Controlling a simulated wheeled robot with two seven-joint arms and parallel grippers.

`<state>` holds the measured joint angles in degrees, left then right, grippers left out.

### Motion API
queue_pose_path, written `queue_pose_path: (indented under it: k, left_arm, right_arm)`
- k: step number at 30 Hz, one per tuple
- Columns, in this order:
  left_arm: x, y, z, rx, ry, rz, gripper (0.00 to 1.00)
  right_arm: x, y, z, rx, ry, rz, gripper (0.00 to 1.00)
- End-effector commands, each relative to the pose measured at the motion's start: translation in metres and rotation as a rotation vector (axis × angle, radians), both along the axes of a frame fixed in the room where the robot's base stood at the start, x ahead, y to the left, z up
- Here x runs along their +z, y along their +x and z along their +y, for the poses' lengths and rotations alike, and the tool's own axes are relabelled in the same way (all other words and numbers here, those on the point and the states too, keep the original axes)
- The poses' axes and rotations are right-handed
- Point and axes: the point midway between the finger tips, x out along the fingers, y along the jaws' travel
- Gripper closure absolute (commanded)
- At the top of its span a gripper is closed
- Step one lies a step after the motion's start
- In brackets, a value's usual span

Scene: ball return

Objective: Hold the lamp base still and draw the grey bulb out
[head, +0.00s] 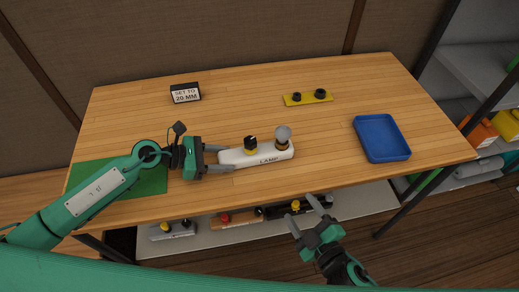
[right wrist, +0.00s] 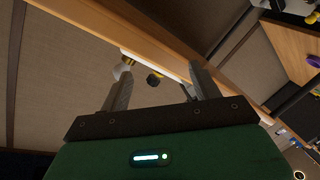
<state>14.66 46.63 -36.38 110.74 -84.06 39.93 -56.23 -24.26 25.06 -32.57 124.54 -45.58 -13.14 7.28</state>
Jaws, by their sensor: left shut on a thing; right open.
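The white lamp base (head: 240,157), marked LAMP, lies on the wooden table. The grey bulb (head: 283,133) stands upright at its right end, and a black and yellow knob (head: 250,143) stands near its middle. My left gripper (head: 231,158) is shut on the left end of the lamp base. My right gripper (head: 303,211) is open and empty, low in front of the table's front edge, apart from the bulb. In the right wrist view the grey bulb (right wrist: 121,68) and the lamp base (right wrist: 131,53) show beyond the open fingers.
A blue tray (head: 382,138) lies to the right of the lamp. A yellow plate with two black knobs (head: 308,97) and a sign reading SET TO 20 MM (head: 185,93) stand farther back. A green mat (head: 152,180) lies under my left arm. A shelf below the table holds several objects.

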Motion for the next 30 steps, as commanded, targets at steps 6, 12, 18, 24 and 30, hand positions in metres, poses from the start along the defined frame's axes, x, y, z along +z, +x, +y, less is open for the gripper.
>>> queue_pose_path:
  k: [6, 12, 18, 24, 30]
  left_arm:
    - [0.0, 0.0, 0.0, 0.0, -0.001, 0.0, 0.82]
    - [0.0, 0.0, 0.0, 0.0, -0.001, 0.0, 0.82]
    - [0.0, 0.0, 0.0, 0.0, -0.001, 0.0, 0.82]
    - [0.0, 0.0, 0.0, 0.0, -0.001, 0.0, 0.82]
    - [0.0, 0.0, 0.0, 0.0, -0.001, 0.0, 0.82]
  right_arm:
    - [0.064, 0.018, 0.037, -0.108, 0.405, 0.124, 0.36]
    - [0.108, 0.035, 0.065, -0.181, 0.797, 0.296, 0.36]
    - [0.127, 0.06, 0.065, -0.307, 1.022, 0.435, 0.36]
    - [0.117, 0.075, 0.045, -0.426, 1.018, 0.467, 0.36]
    - [0.113, 0.085, 0.043, -0.449, 1.012, 0.471, 0.36]
